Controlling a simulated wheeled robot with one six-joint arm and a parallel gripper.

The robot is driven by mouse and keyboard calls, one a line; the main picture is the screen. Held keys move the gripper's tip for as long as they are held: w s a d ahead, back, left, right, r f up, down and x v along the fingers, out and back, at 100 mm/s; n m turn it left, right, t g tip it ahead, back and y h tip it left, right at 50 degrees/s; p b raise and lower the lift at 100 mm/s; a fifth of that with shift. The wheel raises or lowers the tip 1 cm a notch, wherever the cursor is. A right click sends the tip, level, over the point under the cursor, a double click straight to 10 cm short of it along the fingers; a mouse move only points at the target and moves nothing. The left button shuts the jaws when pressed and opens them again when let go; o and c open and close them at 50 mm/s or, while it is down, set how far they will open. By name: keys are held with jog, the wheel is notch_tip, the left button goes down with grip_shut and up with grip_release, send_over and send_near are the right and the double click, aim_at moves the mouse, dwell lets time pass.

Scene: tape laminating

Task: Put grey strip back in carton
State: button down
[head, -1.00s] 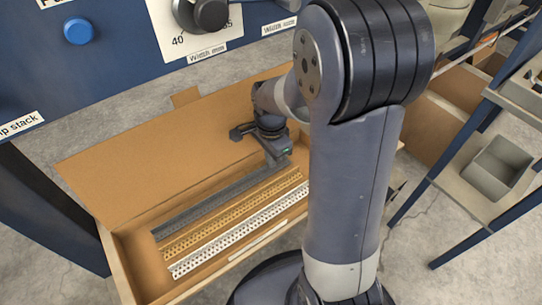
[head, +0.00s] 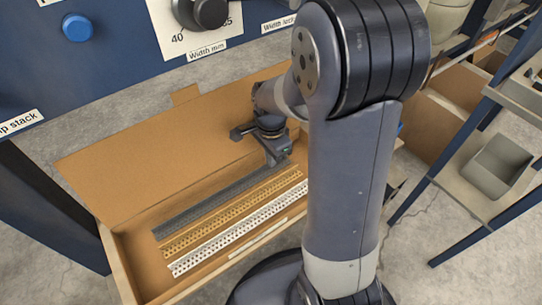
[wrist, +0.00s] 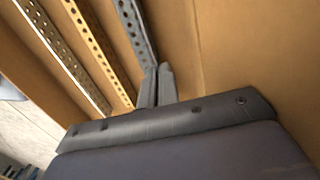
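The grey strip (head: 215,203) lies lengthwise inside the long open cardboard carton (head: 118,262), along its back side. It is the rearmost of the strips there. My gripper (head: 277,158) is over the carton, pointing down at the right end of the grey strip. In the wrist view the two fingers (wrist: 157,80) stand close together at the near end of the grey strip (wrist: 138,32), which appears pinched between them. The exact contact at the fingertips is small and hard to see.
A tan perforated strip (head: 230,215) and a white perforated strip (head: 240,229) lie parallel in front, in the carton. The carton's lid flap (head: 150,150) stands open behind. A blue machine panel (head: 110,75) is at the back left; a shelf with a grey bin (head: 497,168) is at right.

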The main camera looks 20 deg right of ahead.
dwell(0.3)
jog(key=c, duration=1.6)
grip_release()
jog(key=shift+r+p, duration=2.9)
jog(key=shift+r, duration=0.05)
